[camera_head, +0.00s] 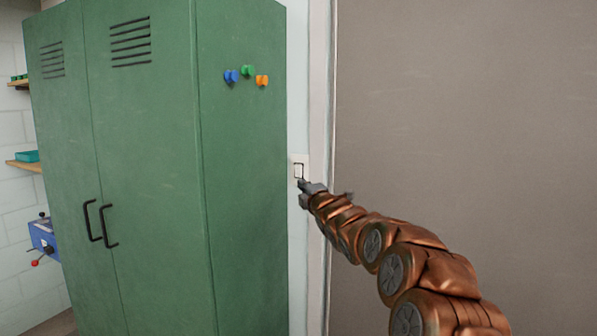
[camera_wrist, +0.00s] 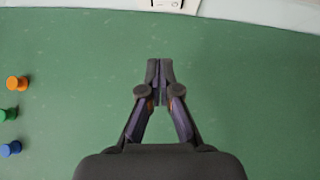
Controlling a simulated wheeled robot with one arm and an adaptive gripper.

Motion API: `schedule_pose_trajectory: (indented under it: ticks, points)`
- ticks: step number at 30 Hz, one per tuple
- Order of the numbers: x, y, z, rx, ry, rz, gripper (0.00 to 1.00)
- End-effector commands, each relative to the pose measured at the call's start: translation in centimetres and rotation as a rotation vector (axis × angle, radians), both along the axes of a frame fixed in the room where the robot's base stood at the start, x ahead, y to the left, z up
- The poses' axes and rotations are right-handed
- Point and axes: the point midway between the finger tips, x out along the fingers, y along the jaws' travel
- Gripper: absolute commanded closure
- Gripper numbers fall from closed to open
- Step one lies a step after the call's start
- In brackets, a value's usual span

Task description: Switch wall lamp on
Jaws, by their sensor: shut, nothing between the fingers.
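A white wall switch plate (camera_head: 298,170) with a dark-outlined rocker is on the narrow strip of white wall between the green locker and the grey door. It also shows in the wrist view at the top edge (camera_wrist: 176,5), partly cut off. My gripper (camera_head: 301,183) is shut and empty, with its tips at the lower part of the switch in the head view. In the wrist view the closed fingertips (camera_wrist: 160,64) point toward the switch, with a gap in the picture between them. I cannot tell whether they touch it. No wall lamp is in view.
A tall green locker (camera_head: 245,180) stands close on the left, with blue, green and orange magnets (camera_head: 262,81) on its side. A grey door (camera_head: 465,110) is on the right. Shelves and a blue device (camera_head: 43,238) are at the far left.

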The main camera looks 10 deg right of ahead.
Motion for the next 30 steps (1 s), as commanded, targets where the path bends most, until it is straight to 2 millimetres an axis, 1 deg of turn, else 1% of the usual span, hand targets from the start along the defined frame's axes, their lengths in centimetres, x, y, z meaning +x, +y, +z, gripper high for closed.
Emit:
schedule_pose_trajectory:
  ticks: [10,14,30]
  points:
    - [0.0,0.0,0.0,0.000,0.000,0.001,1.00]
    - [0.5,0.1,0.1,-0.001,0.001,0.001,1.00]
    - [4.8,0.8,0.7,-0.001,0.002,0.000,1.00]
